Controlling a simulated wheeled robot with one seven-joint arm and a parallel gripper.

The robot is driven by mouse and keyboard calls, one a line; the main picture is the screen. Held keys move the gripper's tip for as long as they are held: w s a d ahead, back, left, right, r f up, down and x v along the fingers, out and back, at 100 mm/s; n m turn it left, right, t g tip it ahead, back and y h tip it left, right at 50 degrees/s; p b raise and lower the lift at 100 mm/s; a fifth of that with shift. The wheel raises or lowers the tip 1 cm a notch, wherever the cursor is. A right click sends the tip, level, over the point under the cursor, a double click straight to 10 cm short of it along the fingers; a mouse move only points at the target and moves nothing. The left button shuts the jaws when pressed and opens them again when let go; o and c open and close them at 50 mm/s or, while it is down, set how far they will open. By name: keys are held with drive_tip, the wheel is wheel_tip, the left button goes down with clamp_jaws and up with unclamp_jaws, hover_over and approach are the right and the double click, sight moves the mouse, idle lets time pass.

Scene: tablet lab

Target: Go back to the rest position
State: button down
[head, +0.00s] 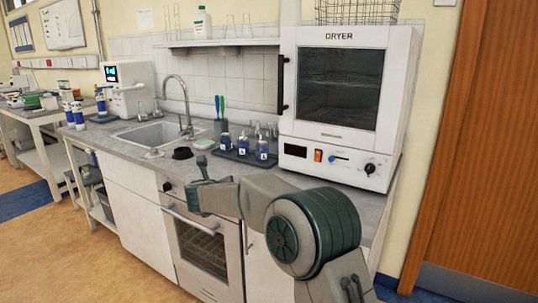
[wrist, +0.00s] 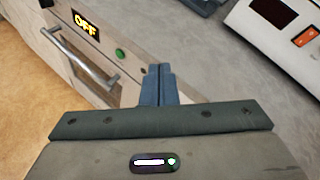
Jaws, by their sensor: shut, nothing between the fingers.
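My gripper (wrist: 159,70) is shut and empty in the wrist view, its two blue-grey fingers pressed together. It hangs near the front edge of the grey counter (wrist: 215,60), above the oven front. In the head view my gripper (head: 202,162) shows small and partly edge-on, in front of the counter edge and above the oven handle. My arm reaches in from the lower right.
A white dryer (head: 345,100) stands at the counter's right. Several blue-labelled bottles (head: 262,149) stand on a dark tray beside it. A sink (head: 155,134) with a tap is to the left. The oven (head: 205,250) is below. The floor (head: 80,255) at left is clear.

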drive_tip(key=s+d+r+n+y+p, duration=0.2)
drive_tip(key=s+d+r+n+y, duration=0.2)
drive_tip(key=r+n, duration=0.6)
drive_tip(key=s+d+r+n+g+y+p, duration=0.1)
drive_tip(key=s+d+r+n+g+p, duration=0.1)
drive_tip(key=s+d+n, duration=0.55)
drive_tip(key=s+d+f+n+g+h+p, duration=0.1)
drive_tip(key=s+d+f+n+g, duration=0.1)
drive_tip(key=s+d, duration=0.4)
drive_tip(key=s+d+f+n+g+h+p, duration=0.2)
drive_tip(key=s+d+n, duration=0.5)
drive_tip(key=s, duration=0.8)
drive_tip(key=s+d+f+n+g+h+p, duration=0.1)
drive_tip(key=s+d+f+n+g, duration=0.3)
drive_tip(key=s, duration=0.6)
drive_tip(key=d+n+p, duration=0.1)
drive_tip(key=d, duration=0.1)
drive_tip(key=shift+s+d+f+g+h, duration=0.15)
drive_tip(key=shift+s+d+g+h, duration=0.15)
drive_tip(key=shift+s, duration=0.1)
